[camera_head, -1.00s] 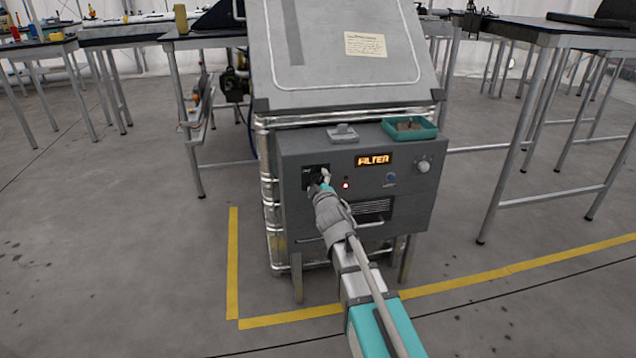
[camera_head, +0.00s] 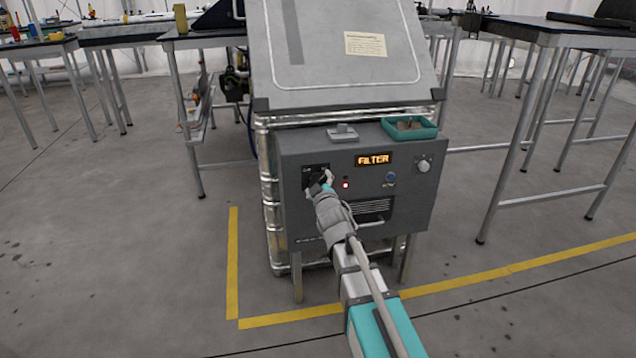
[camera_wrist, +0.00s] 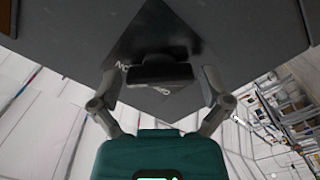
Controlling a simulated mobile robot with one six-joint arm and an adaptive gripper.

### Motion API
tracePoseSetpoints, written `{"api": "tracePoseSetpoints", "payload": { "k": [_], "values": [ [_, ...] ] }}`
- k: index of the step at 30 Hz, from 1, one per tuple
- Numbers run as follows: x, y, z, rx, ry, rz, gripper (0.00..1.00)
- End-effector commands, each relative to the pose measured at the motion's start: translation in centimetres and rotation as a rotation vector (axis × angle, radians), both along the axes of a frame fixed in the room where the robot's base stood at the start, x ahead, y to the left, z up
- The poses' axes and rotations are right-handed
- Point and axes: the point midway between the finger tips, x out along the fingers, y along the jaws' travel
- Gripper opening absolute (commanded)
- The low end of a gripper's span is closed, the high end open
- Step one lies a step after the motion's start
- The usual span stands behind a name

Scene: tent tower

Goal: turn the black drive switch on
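The black drive switch is a dark knob (camera_wrist: 160,70) on a black plate (camera_head: 310,172), at the upper left of the grey machine's front panel. In the wrist view the plate looks like a tilted diamond, with pale lettering partly hidden by the knob. My gripper (camera_head: 322,183) is at the switch and covers much of it in the head view. In the wrist view my gripper (camera_wrist: 162,78) has its fingers apart, one on each side of the knob. A narrow gap seems to show on both sides. I cannot read which position the knob points to.
A teal tray (camera_head: 410,137) sits on top. Tables stand on both sides. Yellow tape (camera_head: 290,316) marks the floor.

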Motion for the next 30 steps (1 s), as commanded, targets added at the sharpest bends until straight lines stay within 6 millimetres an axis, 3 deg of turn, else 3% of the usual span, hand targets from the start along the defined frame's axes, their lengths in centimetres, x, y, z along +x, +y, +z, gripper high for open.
{"api": "tracePoseSetpoints", "payload": {
  "k": [14, 30],
  "values": [
    [-0.5, 0.0, 0.1, -0.001, -0.004, 0.002, 1.00],
    [-6.5, -0.9, 0.1, -0.001, -0.002, 0.001, 1.00]
  ]
}}
